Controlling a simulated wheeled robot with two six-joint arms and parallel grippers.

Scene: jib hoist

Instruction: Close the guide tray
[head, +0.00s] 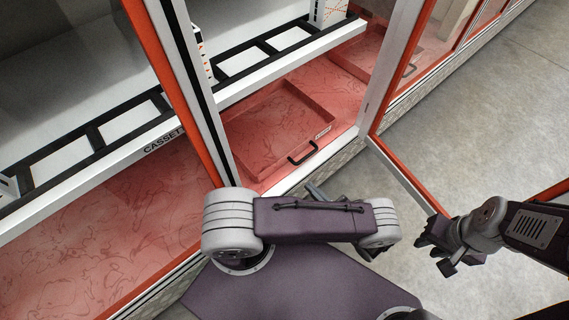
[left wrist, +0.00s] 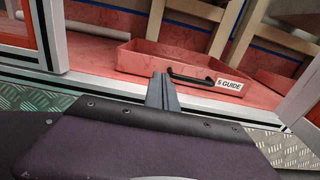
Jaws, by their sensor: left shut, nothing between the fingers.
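The guide tray (head: 272,107) is a shallow red tray low in the cabinet, on a red marbled floor beneath the white shelf. Its black handle (head: 302,153) is on the front wall, beside a white label. In the left wrist view the tray (left wrist: 135,62) shows its handle (left wrist: 190,77) and a label reading "S GUIDE". My left gripper (head: 316,191) is mostly hidden behind my arm in the head view. In the left wrist view its fingers (left wrist: 160,90) are shut and empty, pointing toward the tray front, left of the handle. My right gripper (head: 437,245) is away to the right, by the open door.
An orange-edged door (head: 410,178) stands open right of the tray. A white upright post (head: 208,95) stands to its left. The white shelf (head: 290,56) with a black ladder-like rail crosses above. A metal sill (head: 300,176) runs in front. Grey floor on the right is clear.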

